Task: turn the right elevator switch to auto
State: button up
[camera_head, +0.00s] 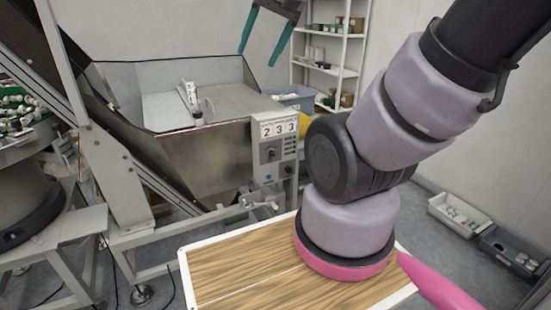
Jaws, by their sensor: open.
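A grey control box (275,150) with a display reading 2 3 3 is fixed at the front right corner of the metal hopper. A small dark knob (271,153) sits below the display, with a blue round mark lower down. Their labels are too small to read, so I cannot tell the knob's setting. My gripper (258,57) shows at the top, with two teal fingers apart and nothing between them. In the picture it is well above the box, not touching it.
The hopper (225,150) holds a white bottle-like item (190,97). A wood-topped surface (235,272) is in front. A bowl feeder (25,190) stands at left, shelves (333,72) at the back. Bins (460,215) lie on the floor at right.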

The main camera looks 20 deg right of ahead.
jog(key=w+a+f+m+g+y, duration=0.5)
jog(key=w+f+m+y, duration=0.2)
jog(key=w+f, duration=0.25)
jog(key=w+d+f+m+t+y, duration=0.3)
jog(key=w+f+m, duration=0.2)
jog(key=w+m, duration=0.15)
jog(key=w+d+f+m+t+y, duration=0.2)
jog(key=w+f+m+t+y, duration=0.1)
jog(key=w+f+m, duration=0.3)
jog(key=w+d+f+m+t+h, duration=0.4)
jog(key=w+d+f+m+t, duration=0.2)
jog(key=d+f+m+t, duration=0.5)
jog(key=m+h, duration=0.9)
jog(key=h, duration=0.2)
send_near(272, 153)
jog(key=w+f, duration=0.1)
jog(key=w, duration=0.7)
jog(key=shift+w+f, duration=0.15)
jog(key=shift+w, duration=0.05)
